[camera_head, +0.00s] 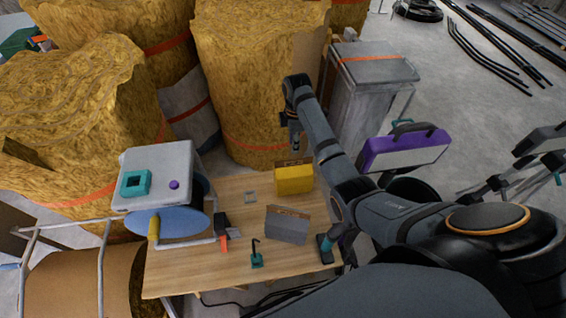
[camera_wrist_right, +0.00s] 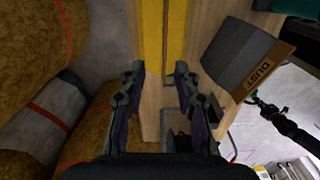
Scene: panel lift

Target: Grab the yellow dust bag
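The yellow dust bag (camera_head: 293,180) stands on the wooden table near its far right edge, with a brown top strip. In the right wrist view the yellow bag (camera_wrist_right: 163,35) lies ahead, in line with the gap between my fingertips. My right gripper (camera_head: 296,147) hangs above the bag in the head view, pointing down. In its wrist view my right gripper (camera_wrist_right: 160,76) is open, with nothing between its fingers. My left gripper is not in view.
A grey dust bag (camera_head: 288,226) stands nearer on the wooden table (camera_head: 190,272), and shows right of my fingers (camera_wrist_right: 237,52). A teal-based hook tool (camera_head: 257,258) and a white box (camera_head: 158,170) are nearby. Large straw-coloured rolls (camera_head: 255,75) stand behind the table.

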